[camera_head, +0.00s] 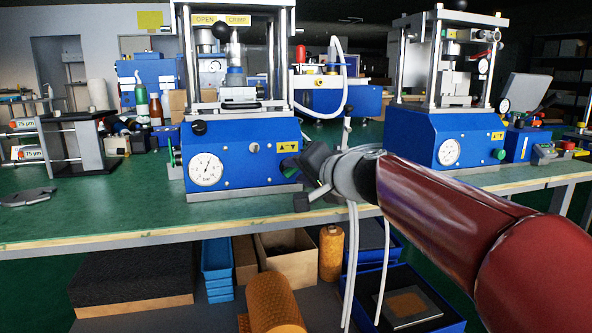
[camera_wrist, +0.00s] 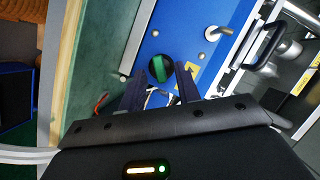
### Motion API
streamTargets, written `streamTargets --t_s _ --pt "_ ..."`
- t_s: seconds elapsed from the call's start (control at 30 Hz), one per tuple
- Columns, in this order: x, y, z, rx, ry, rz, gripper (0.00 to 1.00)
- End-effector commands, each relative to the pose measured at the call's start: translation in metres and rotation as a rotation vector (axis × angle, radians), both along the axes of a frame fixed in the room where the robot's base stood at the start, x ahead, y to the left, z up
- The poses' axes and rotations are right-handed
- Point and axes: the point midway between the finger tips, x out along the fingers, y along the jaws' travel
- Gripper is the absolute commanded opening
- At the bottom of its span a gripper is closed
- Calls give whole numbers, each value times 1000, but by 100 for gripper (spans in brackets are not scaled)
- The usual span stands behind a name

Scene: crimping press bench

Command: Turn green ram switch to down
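The ram switch is a round black knob with a green bar (camera_wrist: 162,68) on the blue front of the press (camera_head: 235,160). In the wrist view its bar stands roughly upright in the picture, about along the bench edge. My gripper (camera_wrist: 160,84) is open, with one dark finger on either side below the knob in the picture. Nothing is between the fingers, and I cannot tell if they touch the knob. In the head view my gripper (camera_head: 305,180) is at the lower right of the press front and largely hides the switch.
A pressure gauge (camera_head: 207,169) and a yellow warning label (camera_head: 288,147) are on the press front. A second blue press (camera_head: 440,135) stands to the right. The green bench top (camera_head: 110,205) is clear in front. Boxes and trays are on the shelf below.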

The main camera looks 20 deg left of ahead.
Motion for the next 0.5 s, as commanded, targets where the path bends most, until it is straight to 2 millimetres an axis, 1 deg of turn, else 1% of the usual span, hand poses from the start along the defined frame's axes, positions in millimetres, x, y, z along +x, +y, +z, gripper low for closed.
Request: streamTargets --t_s 0.03,0.13,0.4,0.43,0.5 --pt "4 5 -1 0 0 1 33" --pt "7 9 -3 0 0 1 33" --pt "8 11 -3 0 0 0 33" --pt "8 11 -3 0 0 0 31" --pt "8 11 -3 0 0 0 22"
